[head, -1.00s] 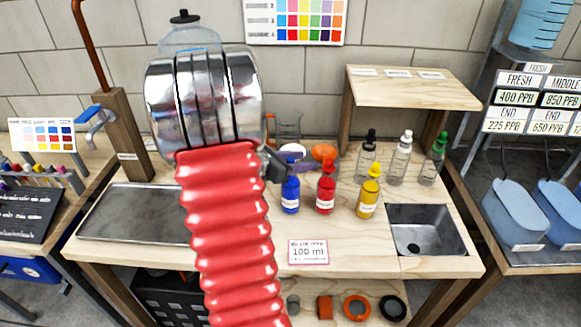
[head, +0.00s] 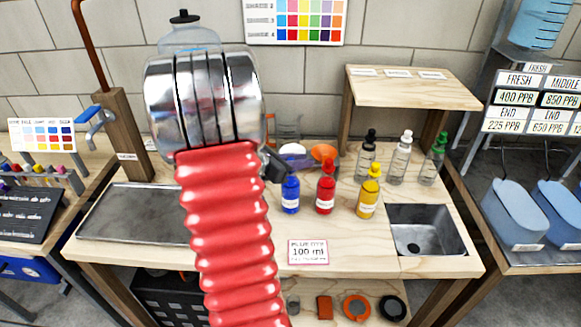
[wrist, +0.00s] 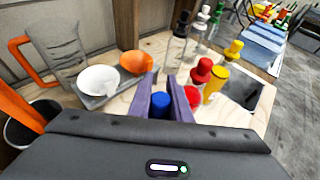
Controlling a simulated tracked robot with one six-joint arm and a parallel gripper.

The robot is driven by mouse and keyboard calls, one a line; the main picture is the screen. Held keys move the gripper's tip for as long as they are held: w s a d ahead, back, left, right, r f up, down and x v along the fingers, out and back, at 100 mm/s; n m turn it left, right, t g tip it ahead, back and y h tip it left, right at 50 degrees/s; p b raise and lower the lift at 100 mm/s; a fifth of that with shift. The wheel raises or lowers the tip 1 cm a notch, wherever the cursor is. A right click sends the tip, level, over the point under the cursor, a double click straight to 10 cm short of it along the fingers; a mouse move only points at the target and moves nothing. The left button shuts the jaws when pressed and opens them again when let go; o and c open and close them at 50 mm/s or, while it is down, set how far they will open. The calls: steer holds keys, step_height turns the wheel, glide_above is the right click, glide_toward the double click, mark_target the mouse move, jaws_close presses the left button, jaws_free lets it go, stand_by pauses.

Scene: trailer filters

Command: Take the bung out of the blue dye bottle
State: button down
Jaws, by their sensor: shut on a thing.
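The blue dye bottle (head: 290,197) stands upright on the wooden bench, left of the red bottle (head: 326,190). In the wrist view the two purple fingers of my gripper (wrist: 161,92) are closed on the blue bung (wrist: 160,104). The bottle's body is hidden below it there. I cannot tell whether the bung is still seated in the neck.
Several clear bottles stand behind. A white bowl (wrist: 98,79) and an orange bowl (wrist: 136,63) are close behind my gripper. A metal tray (head: 130,212) lies at the left.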

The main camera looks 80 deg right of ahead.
steer(key=shift+r, duration=0.1)
step_height(320, 180, up, 10)
stand_by(0.8)
stand_by(0.4)
